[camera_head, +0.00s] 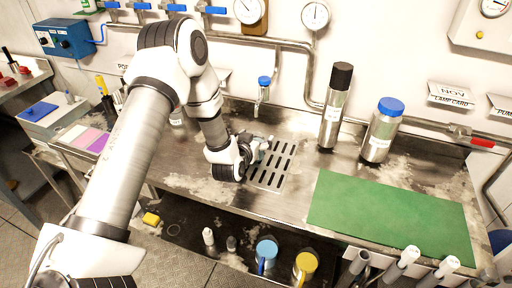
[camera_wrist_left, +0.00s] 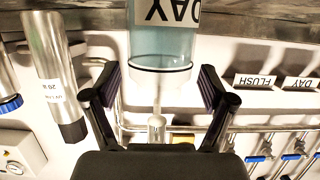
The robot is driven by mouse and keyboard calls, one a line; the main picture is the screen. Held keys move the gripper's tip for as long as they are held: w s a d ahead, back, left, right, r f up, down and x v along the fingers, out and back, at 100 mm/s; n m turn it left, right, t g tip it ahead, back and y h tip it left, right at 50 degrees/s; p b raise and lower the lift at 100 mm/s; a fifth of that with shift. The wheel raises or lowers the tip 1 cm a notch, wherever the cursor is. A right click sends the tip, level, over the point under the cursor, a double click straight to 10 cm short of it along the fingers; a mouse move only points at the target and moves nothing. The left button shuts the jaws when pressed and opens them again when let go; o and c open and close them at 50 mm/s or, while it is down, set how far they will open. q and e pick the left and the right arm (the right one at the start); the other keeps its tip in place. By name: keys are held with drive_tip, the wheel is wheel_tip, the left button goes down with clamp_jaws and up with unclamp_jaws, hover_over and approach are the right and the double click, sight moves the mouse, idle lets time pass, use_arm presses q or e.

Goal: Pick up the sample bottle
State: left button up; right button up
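The sample bottle, as I take it, is a clear, light-blue bottle (camera_wrist_left: 162,42) with a white rim and a label reading DAY, at the top middle of the left wrist view. That view appears upside down. A thin tap spout (camera_wrist_left: 157,130) lines up with its rim. My left gripper (camera_wrist_left: 160,85) is open, with dark pads on either side of the bottle; I see gaps beside the rim but cannot tell about contact higher up. In the head view my left gripper (camera_head: 262,147) is over the counter by the drain slots, and mostly hides the bottle. My right gripper is not in view.
A black-capped steel cylinder (camera_head: 335,108) and a blue-capped steel jar (camera_head: 381,132) stand right of the drain slots (camera_head: 271,165). A green mat (camera_head: 390,215) lies clear at the front right. The blue-topped tap (camera_head: 264,83) and pipes run along the back wall.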

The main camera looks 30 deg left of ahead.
use_arm(q)
drive_tip(key=shift+s, duration=0.1)
drive_tip(key=c, duration=1.4)
drive_tip(key=shift+c, duration=0.2)
drive_tip(key=shift+r, duration=0.4)
drive_tip(key=d+p+v, duration=0.1)
drive_tip(key=p+v, duration=0.1)
drive_tip(key=v, duration=0.6)
drive_tip(key=d+p+v, duration=0.2)
drive_tip(key=p+v, duration=0.1)
drive_tip(key=v, duration=0.5)
drive_tip(key=shift+w+f, duration=0.2)
drive_tip(key=shift+w, duration=0.15)
